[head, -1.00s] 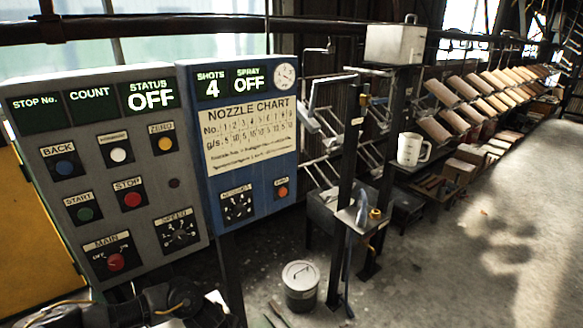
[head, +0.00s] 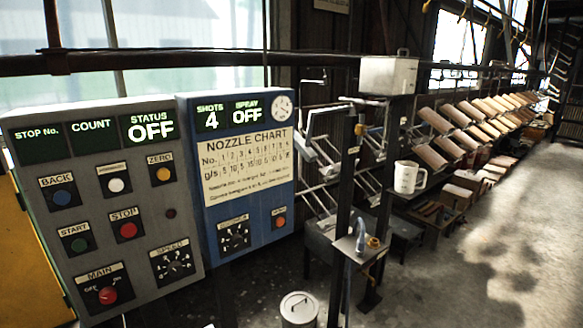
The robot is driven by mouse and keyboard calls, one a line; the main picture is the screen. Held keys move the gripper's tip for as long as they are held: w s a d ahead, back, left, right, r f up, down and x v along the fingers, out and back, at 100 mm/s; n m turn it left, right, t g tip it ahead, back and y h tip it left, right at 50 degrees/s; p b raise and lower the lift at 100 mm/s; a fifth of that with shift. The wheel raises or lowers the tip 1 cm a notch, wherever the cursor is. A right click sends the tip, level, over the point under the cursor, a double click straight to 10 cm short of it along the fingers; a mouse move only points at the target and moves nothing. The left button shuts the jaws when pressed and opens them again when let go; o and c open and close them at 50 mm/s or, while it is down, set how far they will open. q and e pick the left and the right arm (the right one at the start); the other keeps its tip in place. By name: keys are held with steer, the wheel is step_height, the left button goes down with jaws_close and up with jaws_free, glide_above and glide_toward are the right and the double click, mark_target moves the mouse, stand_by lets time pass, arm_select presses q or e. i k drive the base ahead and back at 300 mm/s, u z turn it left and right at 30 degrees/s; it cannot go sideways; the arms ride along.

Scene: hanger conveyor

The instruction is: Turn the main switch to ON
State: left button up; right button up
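The main switch (head: 107,295) is a red round knob on a black plate, low on the left of the grey control panel (head: 140,205). A MAIN label is above it, with OFF marked to its left and ON to its right. I cannot tell clearly which way the knob points. The STATUS display (head: 150,127) on the panel reads OFF. Neither of my grippers is in the head view.
A blue panel (head: 285,200) with a nozzle chart adjoins the grey panel on the right. Farther right are a metal stand, a white jug (head: 410,177) and a rack of hanging boards (head: 450,145). A lidded can (head: 299,310) stands on the floor. Open floor lies at right.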

mark_target(107, 295)
steer(key=u, duration=1.25)
